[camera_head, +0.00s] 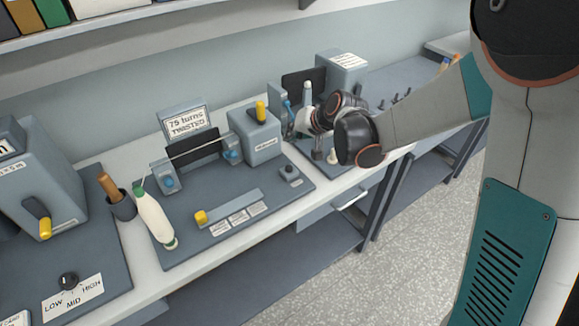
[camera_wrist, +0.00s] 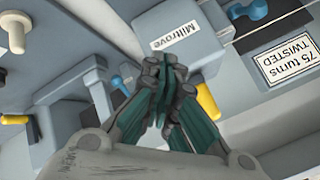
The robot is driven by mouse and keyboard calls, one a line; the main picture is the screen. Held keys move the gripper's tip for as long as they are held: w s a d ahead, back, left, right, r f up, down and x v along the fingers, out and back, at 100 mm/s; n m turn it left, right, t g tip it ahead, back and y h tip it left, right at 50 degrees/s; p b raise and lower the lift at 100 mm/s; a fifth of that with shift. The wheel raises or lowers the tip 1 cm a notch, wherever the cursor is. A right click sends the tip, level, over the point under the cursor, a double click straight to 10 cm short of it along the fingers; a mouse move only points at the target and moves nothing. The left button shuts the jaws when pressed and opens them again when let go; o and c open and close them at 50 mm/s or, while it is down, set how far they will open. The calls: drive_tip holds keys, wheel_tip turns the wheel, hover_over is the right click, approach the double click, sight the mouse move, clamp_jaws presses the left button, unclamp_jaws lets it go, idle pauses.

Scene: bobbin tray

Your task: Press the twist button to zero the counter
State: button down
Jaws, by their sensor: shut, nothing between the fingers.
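My gripper (camera_head: 314,122) is right of that box, above the bench. Its fingers (camera_wrist: 165,75) are together and empty.
A white and green bottle (camera_head: 154,218) lies tilted at the board's left edge, beside a dark cup (camera_head: 122,206) with a brown-handled tool. A yellow-ended slider (camera_head: 202,217) lies on the board. Another station with a grey box (camera_head: 342,70) stands behind my gripper.

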sight(292, 166)
drive_tip(key=shift+f, duration=0.15)
wheel_tip(292, 166, down, 8)
drive_tip(key=b, duration=0.6)
drive_tip(key=shift+f, duration=0.2)
drive_tip(key=shift+f, duration=0.15)
idle(0.9)
drive_tip(key=shift+f+b, duration=0.3)
drive_tip(key=shift+b, duration=0.2)
drive_tip(key=shift+f+b, duration=0.45)
idle(0.7)
drive_tip(key=shift+r, duration=0.1)
drive_tip(key=shift+r+p, duration=0.6)
drive_tip(key=shift+r, duration=0.25)
drive_tip(key=shift+r+p, duration=1.6)
drive_tip(key=shift+r, duration=0.9)
